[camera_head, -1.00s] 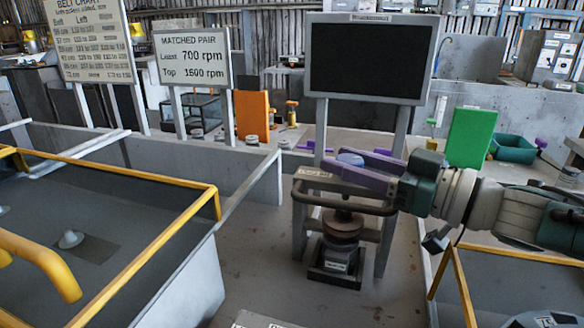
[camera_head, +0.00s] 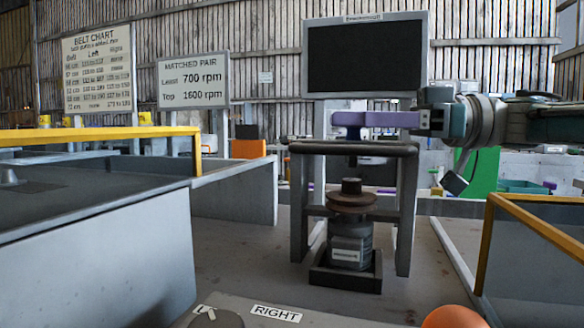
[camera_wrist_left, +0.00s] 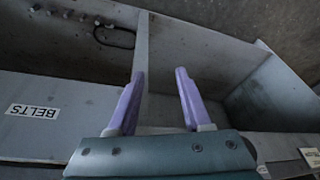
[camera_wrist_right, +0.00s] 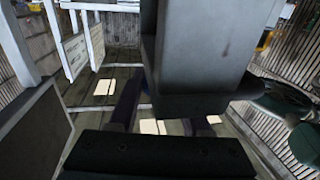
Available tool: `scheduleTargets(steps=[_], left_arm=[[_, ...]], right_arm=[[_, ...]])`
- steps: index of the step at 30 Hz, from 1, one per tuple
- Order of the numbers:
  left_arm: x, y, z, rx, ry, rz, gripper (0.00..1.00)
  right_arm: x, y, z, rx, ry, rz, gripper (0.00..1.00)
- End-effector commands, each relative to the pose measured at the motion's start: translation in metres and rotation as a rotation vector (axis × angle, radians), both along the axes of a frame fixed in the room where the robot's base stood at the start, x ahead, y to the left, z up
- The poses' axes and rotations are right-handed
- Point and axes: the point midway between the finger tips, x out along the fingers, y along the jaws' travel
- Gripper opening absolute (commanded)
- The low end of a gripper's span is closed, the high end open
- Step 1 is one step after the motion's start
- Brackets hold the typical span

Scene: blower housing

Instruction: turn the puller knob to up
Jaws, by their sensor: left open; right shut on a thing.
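The puller is a dark grey frame (camera_head: 298,210) standing on the bench, with a rounded bar across its top. My right gripper (camera_head: 340,119) reaches in from the right, its purple fingers level just above this bar. A dark blue stem (camera_head: 353,146) shows below the fingers. The knob is mostly hidden behind the fingers, so its heading cannot be read. A brown pulley on a grey motor (camera_head: 350,240) stands below, inside the frame. My left gripper (camera_wrist_left: 159,74) is open and empty in the left wrist view, above grey panels. A dark block blocks the right wrist view.
A dark screen (camera_head: 365,57) stands close behind the right gripper. Yellow-edged bins flank the frame at left (camera_head: 100,134) and right (camera_head: 530,222). A RIGHT label (camera_head: 276,313) and an orange ball (camera_head: 455,317) are in front. The left wrist view shows a BELTS label (camera_wrist_left: 33,111).

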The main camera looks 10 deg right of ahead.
Motion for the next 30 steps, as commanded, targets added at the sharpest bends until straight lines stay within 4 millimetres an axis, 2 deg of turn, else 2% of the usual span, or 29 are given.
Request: scheduleTargets(steps=[1,6,12,23,24,30], left_arm=[[0.0,0.0,-0.018,-0.002,0.0,0.002,0.5],[0.0,-0.001,-0.033,-0.003,0.0,0.002,0.5],[0.0,-0.001,-0.04,-0.002,0.0,0.001,0.5],[0.0,0.001,-0.039,0.004,0.0,-0.003,0.5],[0.0,0.001,-0.039,0.005,0.0,-0.004,0.5],[0.0,0.002,-0.039,0.008,0.0,-0.005,0.5]], right_arm=[[0.0,0.002,-0.008,-0.003,-0.002,0.013,0.0],[-0.002,0.002,-0.005,-0.006,0.001,0.044,0.0],[-0.004,0.002,-0.002,-0.009,0.004,0.059,0.0],[-0.004,0.002,0.0,-0.008,0.005,0.06,0.0],[-0.004,0.002,0.0,-0.008,0.005,0.06,0.49],[-0.004,0.001,0.0,-0.007,0.004,0.059,0.72]])
